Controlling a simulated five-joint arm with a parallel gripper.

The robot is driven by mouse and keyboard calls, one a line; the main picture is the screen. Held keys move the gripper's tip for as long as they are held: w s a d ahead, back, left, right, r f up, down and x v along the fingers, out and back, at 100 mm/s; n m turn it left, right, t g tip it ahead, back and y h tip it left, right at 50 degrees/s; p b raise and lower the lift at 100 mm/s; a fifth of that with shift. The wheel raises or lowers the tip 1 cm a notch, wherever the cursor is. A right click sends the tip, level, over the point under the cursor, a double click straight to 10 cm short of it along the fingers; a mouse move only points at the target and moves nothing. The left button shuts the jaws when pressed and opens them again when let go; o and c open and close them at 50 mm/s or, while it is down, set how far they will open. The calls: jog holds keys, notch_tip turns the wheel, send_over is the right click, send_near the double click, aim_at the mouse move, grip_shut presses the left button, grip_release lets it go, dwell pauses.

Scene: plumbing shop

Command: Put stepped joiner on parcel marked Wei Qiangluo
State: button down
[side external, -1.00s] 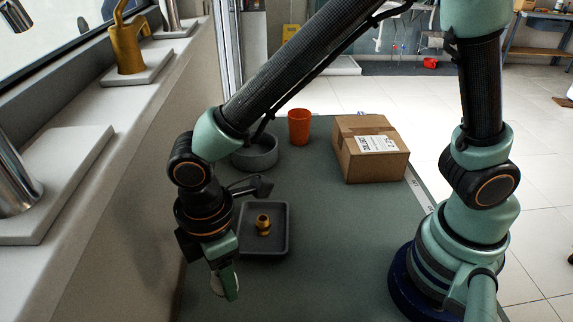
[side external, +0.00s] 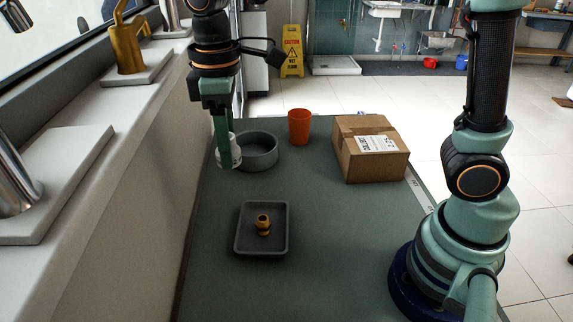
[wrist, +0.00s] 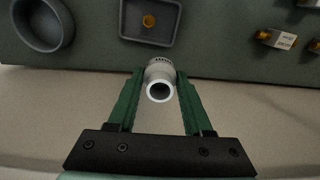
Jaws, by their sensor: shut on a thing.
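My gripper (side external: 228,150) is shut on a pale grey-white pipe fitting (wrist: 160,78), which looks stepped, with a wider collar and a narrower open end. The fitting also shows in the side view (side external: 235,152), held in front of the grey round bowl at the table's far left edge. A cardboard parcel (side external: 358,168) with a white label (side external: 377,144) on top stands at the back right of the table, apart from my gripper. The name on the label is too small to read.
A brass fitting (side external: 263,225) sits in a dark grey tray (side external: 244,246). The grey bowl (side external: 262,155) and an orange cup (side external: 299,126) stand at the back. A wall and ledge (side external: 110,190) run along the left.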

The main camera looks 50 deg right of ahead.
jog(key=w+d+r+m, duration=0.1)
jog(key=w+d+m, duration=0.1)
jog(key=d, duration=0.4)
jog(key=w+d+r+m, duration=0.1)
jog(key=w+d+m, duration=0.15)
jog(key=d, duration=0.35)
notch_tip(320, 180, up, 6)
jog(key=f+m, duration=0.1)
jog(key=m, duration=1.2)
send_over(370, 132)
notch_tip(370, 132, down, 19)
jog(key=shift+f, duration=0.15)
jog(key=shift+f, duration=0.1)
jog(key=shift+c, duration=1.6)
grip_release()
